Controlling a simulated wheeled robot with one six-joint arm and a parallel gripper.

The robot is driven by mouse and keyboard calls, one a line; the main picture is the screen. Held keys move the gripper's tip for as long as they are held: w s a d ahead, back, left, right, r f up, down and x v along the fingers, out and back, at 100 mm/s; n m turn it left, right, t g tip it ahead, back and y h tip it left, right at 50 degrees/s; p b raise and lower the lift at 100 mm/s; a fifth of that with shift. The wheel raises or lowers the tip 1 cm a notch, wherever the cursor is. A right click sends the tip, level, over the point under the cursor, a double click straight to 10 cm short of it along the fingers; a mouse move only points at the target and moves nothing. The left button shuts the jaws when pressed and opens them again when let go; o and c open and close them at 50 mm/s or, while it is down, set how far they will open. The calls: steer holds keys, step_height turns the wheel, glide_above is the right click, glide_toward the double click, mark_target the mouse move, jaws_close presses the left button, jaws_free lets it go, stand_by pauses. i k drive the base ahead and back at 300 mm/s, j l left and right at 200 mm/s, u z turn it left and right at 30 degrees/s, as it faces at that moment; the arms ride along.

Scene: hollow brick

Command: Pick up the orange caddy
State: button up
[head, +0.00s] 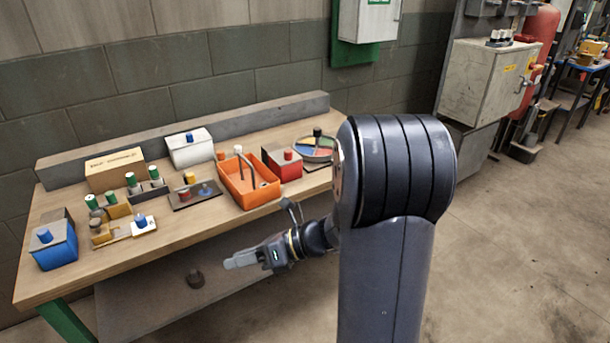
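The orange caddy (262,198) is an open, shallow box on the wooden bench, right of the bench's middle and close to its front edge. The caddy's inner floor is partly visible. My gripper (236,262) is in front of the bench, below and left of the caddy, clearly apart from it, pointing left. Its pale fingers overlap in this view, so their gap cannot be made out. Nothing is seen held in it.
A red box (285,165) stands close to the caddy's right, with a coloured round dial (310,152) beyond. A dark tray (195,194) lies to its left and a white box (190,148) behind. A grey ledge (190,132) runs along the bench's back. The front strip is clear.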

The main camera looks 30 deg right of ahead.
mark_target(242, 174)
steer(key=i+z, duration=0.1)
steer(key=z, duration=0.3)
steer(key=j+z, duration=0.15)
steer(key=z, duration=0.2)
steer(key=i+j+z, duration=0.1)
steer(key=z, duration=0.3)
steer(key=i+j+z, duration=0.1)
steer(key=z, duration=0.25)
steer(key=i+j, duration=0.1)
steer(key=j, duration=0.3)
steer(key=i+j, duration=0.1)
steer(key=j, duration=0.25)
steer(key=i+j, duration=0.15)
steer(key=j, duration=0.25)
steer(key=i+j, duration=0.1)
steer(key=j, duration=0.3)
